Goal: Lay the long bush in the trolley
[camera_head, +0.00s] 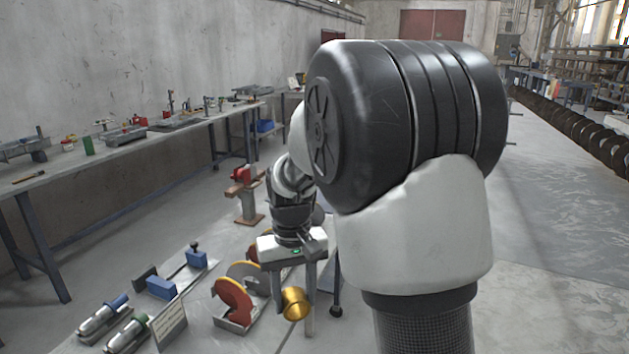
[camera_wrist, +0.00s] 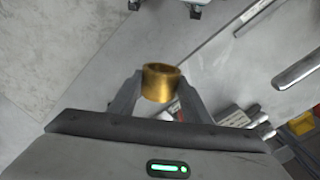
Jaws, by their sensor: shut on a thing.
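A short, hollow golden bush (camera_head: 296,303) hangs in my gripper (camera_head: 294,297), above the floor in the lower middle of the head view. In the wrist view the bush (camera_wrist: 160,83) sits between the two fingertips of my gripper (camera_wrist: 158,90), which is shut on it. Its open end shows a dark bore. I cannot make out the trolley for certain in either view. My own arm hides much of the middle of the head view.
Red and orange discs on a stand (camera_head: 236,300) are close left of the bush. Blue blocks (camera_head: 161,287) and power tools (camera_head: 103,318) lie farther left. A long workbench (camera_head: 120,152) lines the wall. Bare floor (camera_head: 560,230) is at right, beside a dark auger (camera_head: 570,118).

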